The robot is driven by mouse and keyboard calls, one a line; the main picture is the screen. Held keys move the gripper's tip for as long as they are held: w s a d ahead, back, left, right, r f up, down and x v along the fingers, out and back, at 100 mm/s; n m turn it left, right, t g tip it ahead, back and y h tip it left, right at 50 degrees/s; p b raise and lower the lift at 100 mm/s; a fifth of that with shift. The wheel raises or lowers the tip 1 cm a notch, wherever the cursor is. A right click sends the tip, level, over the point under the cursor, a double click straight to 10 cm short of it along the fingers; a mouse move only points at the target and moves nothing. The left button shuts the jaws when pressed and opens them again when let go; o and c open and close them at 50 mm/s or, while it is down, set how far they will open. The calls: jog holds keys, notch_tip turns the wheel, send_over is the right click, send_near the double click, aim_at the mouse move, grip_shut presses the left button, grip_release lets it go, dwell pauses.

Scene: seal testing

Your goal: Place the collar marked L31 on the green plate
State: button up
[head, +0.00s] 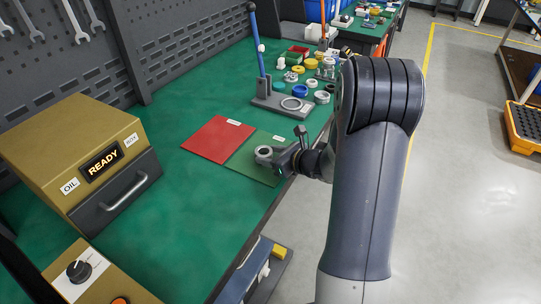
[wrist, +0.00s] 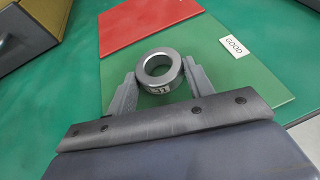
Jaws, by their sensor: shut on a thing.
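A grey metal collar (head: 263,153) is at my gripper over the green plate (head: 247,165). In the wrist view the collar (wrist: 158,71) sits between the two fingers of my gripper (wrist: 160,88), which is shut on it. A small label shows on the collar's near side, but its marking is too small to read surely. The green plate (wrist: 255,80) carries a white label reading GOOD. I cannot tell whether the collar touches the plate or hangs just above it.
A red plate (head: 217,138) adjoins the green plate on the left. A press stand with a blue lever (head: 258,45) stands behind, with several rings and parts (head: 299,90) beyond it. A tan oil box marked READY (head: 80,150) stands at the left. Green bench top lies free between.

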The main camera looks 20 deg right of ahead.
jog(key=shift+f, duration=0.2)
jog(key=o, duration=1.3)
jog(key=shift+c, duration=0.2)
jog(key=shift+r, duration=0.15)
jog(key=shift+r, duration=0.2)
jog(key=v, duration=1.2)
jog(key=shift+f+p, duration=0.2)
jog(key=shift+p, duration=0.15)
